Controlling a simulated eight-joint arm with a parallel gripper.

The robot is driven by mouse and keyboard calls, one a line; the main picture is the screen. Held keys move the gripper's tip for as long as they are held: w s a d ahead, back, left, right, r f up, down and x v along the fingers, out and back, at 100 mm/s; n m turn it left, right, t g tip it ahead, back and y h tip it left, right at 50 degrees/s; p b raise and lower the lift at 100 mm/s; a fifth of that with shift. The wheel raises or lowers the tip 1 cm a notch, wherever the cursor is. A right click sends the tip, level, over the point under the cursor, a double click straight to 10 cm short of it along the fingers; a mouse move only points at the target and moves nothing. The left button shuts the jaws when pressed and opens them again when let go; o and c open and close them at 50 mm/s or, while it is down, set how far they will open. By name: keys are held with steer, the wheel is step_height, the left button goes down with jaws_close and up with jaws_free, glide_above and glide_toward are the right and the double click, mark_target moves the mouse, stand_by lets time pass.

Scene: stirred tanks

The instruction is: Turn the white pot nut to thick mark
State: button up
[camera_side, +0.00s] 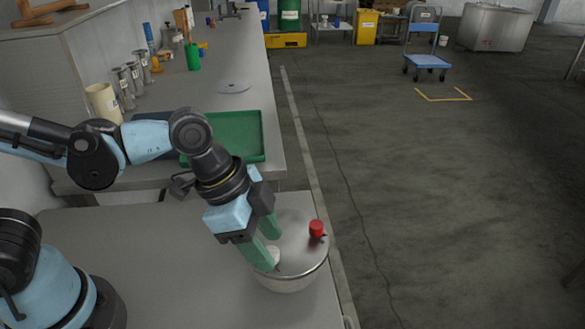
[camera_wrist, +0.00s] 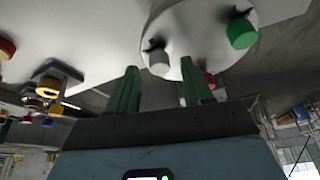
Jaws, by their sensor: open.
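The steel pot (camera_side: 290,287) stands near the right edge of the grey bench, with a round flat lid. The white pot nut (camera_side: 274,253) sits on the lid, partly hidden by my gripper. It also shows in the wrist view (camera_wrist: 159,63), with a dark pointer beside it. My gripper (camera_side: 271,250) is open, its two green fingers reaching down to the lid. In the wrist view the fingertips (camera_wrist: 160,67) stand on either side of the white nut, apart from it. I cannot make out a thick mark on the lid.
A red knob (camera_side: 316,228) stands on the lid to the right; a green knob (camera_wrist: 241,33) shows in the wrist view. A green tray (camera_side: 237,131) lies on the back counter with canisters (camera_side: 122,88) behind. The grey bench left of the pot is clear.

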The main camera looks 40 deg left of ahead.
steer(key=shift+w+d+f, duration=0.1)
steer(key=shift+d+f, duration=0.05)
steer(key=shift+f, duration=0.35)
jaws_close()
steer(key=shift+m, duration=0.4)
steer(key=m+g, duration=0.1)
steer(key=m, duration=0.1)
steer(key=m+g, duration=0.1)
steer(key=m, duration=0.1)
steer(key=shift+w+m+h, duration=0.2)
steer(key=shift+m+h, duration=0.1)
steer(key=m+g, duration=0.1)
steer(key=m, duration=0.2)
steer(key=m+g, duration=0.1)
steer(key=m, duration=0.2)
steer(key=shift+w+g, duration=0.1)
steer(key=shift+g, duration=0.2)
steer(key=shift+m+y, duration=0.3)
steer(key=shift+y, duration=0.1)
